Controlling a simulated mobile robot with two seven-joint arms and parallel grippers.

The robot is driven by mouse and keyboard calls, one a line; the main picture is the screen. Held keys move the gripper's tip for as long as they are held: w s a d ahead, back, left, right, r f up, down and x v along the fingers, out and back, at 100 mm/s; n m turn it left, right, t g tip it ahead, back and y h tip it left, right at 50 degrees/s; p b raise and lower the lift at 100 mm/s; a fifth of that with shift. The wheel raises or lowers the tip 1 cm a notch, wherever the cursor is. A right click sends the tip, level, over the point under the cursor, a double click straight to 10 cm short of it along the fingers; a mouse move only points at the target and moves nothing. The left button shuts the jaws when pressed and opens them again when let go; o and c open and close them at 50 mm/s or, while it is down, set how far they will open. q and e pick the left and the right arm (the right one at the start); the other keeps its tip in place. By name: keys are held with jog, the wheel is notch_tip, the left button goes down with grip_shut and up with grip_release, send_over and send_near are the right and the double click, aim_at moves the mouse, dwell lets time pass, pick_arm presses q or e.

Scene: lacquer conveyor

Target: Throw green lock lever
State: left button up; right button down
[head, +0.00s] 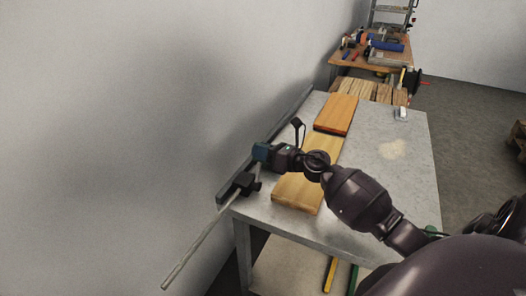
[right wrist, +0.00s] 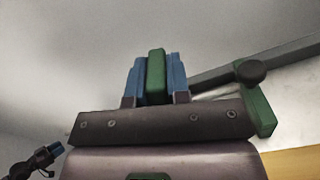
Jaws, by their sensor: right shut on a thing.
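The green lock lever (right wrist: 156,77) stands upright between the blue fingers of my right gripper (right wrist: 157,80) in the right wrist view. The fingers are shut on it. In the head view my right gripper (head: 262,153) is at the wall-side edge of the grey bench, over the dark rail. The lever is hidden there by the gripper. A second green part (right wrist: 254,100) with a dark round knob (right wrist: 251,71) shows to the right of the fingers. A small dark shape with a blue tip at the lower left of the wrist view looks like my left gripper (right wrist: 53,149); its jaws are unclear.
The grey bench (head: 395,180) carries wooden boards (head: 337,113) beside my right arm. A dark rail (head: 290,113) runs along the wall side. A black block (head: 245,183) and a long metal rod (head: 195,252) are near the front corner. The bench's right side is mostly clear.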

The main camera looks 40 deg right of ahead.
pick_arm(q)
jog(key=shift+w+f+b, duration=0.15)
jog(key=shift+f+b, duration=0.2)
jog(key=shift+b, duration=0.3)
pick_arm(e)
jog(key=s+a+f+n, duration=0.1)
jog(key=s+a+n, duration=0.3)
jog(key=a+n, duration=0.5)
jog(key=shift+s+f+n, duration=0.25)
jog(key=shift+s+n, duration=0.15)
jog(key=shift+n, duration=0.6)
jog(key=shift+a, duration=0.15)
pick_arm(q)
jog(key=shift+w, duration=0.1)
pick_arm(e)
jog(key=c, duration=1.1)
grip_release()
pick_arm(q)
jog(key=f+b, duration=0.2)
jog(key=b, duration=0.1)
jog(key=f+b, duration=0.1)
jog(key=b, duration=0.1)
jog(key=shift+w+d+f, duration=0.25)
jog(key=shift+w+f, duration=0.05)
jog(key=shift+f, duration=0.05)
pick_arm(e)
jog(key=v, duration=1)
jog(key=shift+s+d, duration=0.2)
jog(key=shift+s, duration=0.15)
